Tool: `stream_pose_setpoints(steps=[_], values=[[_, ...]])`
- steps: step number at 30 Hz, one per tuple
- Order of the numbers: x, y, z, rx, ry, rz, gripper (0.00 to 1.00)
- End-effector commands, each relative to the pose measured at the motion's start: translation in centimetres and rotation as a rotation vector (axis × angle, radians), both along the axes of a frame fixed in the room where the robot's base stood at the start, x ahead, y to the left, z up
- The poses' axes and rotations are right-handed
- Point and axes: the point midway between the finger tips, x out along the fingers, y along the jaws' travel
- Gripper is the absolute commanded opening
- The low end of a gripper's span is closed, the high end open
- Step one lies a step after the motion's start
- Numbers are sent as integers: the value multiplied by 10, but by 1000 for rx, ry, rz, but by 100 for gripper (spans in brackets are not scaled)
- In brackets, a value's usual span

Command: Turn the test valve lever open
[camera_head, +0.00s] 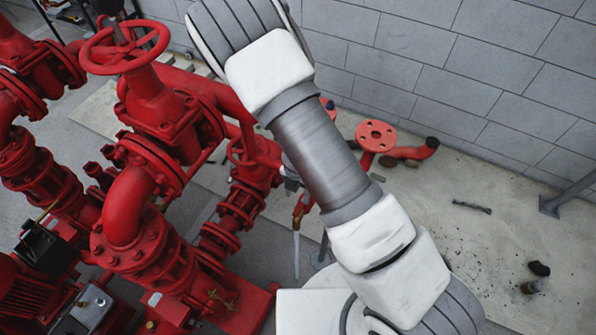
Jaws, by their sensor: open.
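A thin pale lever (296,255) hangs nearly straight down from a small red valve (302,206), just left of my arm. It looks like the test valve lever, but no label is readable. My arm crosses the middle of the view from the lower right to the top edge and covers part of the pipework beside the valve. My gripper is not visible. A small grey piece (291,180) shows at the arm's left edge; I cannot tell what it belongs to. Nothing is seen touching the lever.
Large red pumps and pipes (130,205) fill the left, with a red handwheel (124,48) standing high. A red flange (376,135) and pipe stub stand right of my arm near the grey block wall (450,75).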

Motion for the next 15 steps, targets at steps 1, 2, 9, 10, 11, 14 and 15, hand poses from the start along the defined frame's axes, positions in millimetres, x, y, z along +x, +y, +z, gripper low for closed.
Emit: stream_pose_setpoints(steps=[1, 2, 9, 10, 11, 14, 15], values=[[1, 2, 14, 1, -4, 5, 54], [1, 2, 21, 1, -5, 5, 54], [-1, 0, 56, -2, 0, 3, 54], [0, 0, 59, -5, -1, 3, 54], [-1, 0, 62, -4, 1, 4, 54], [0, 0, 73, -3, -1, 3, 54], [-1, 1, 78, -1, 0, 3, 54]])
